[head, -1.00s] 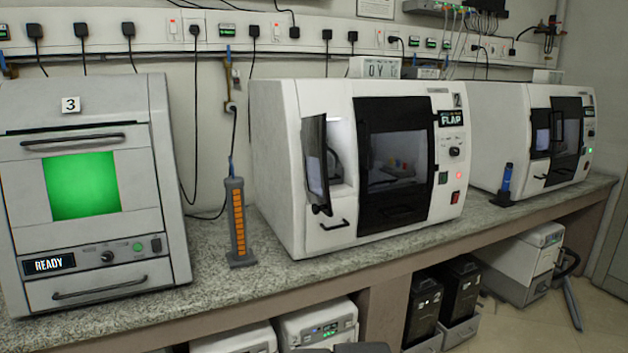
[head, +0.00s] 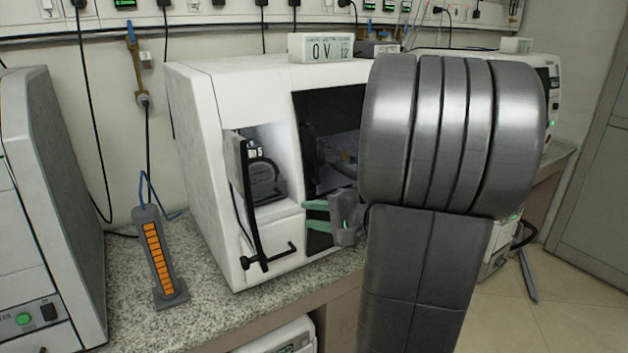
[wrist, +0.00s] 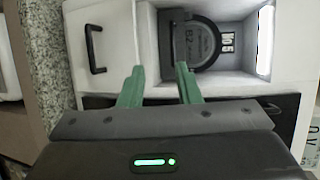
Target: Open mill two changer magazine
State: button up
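Mill two (head: 195,135) is the white machine in the middle of the bench; my arm hides its right side and controls. Its narrow left flap (head: 244,200) stands swung open. Behind it, a lit compartment (head: 284,150) holds a dark, rounded magazine (head: 263,172), which also shows in the wrist view (wrist: 205,45) with a pale label beside it. My gripper (head: 308,214), with green fingers, is open and empty in front of the machine, to the right of the compartment. In the wrist view the gripper (wrist: 159,70) has its fingers apart, pointing towards the front.
A drawer handle (head: 268,257) sits below the compartment and also shows in the wrist view (wrist: 95,48). The dark main window (head: 330,115) is just right of it. A grey stand with orange slots (head: 157,255) and another machine (head: 45,200) are to the left.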

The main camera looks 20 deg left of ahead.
jog(key=x, duration=0.4)
jog(key=w+r+p+x, duration=0.1)
jog(key=x, duration=0.4)
jog(key=r+p+x, duration=0.1)
jog(key=x, duration=0.4)
jog(key=shift+w, duration=0.4)
jog(key=shift+d, duration=0.1)
grip_shut()
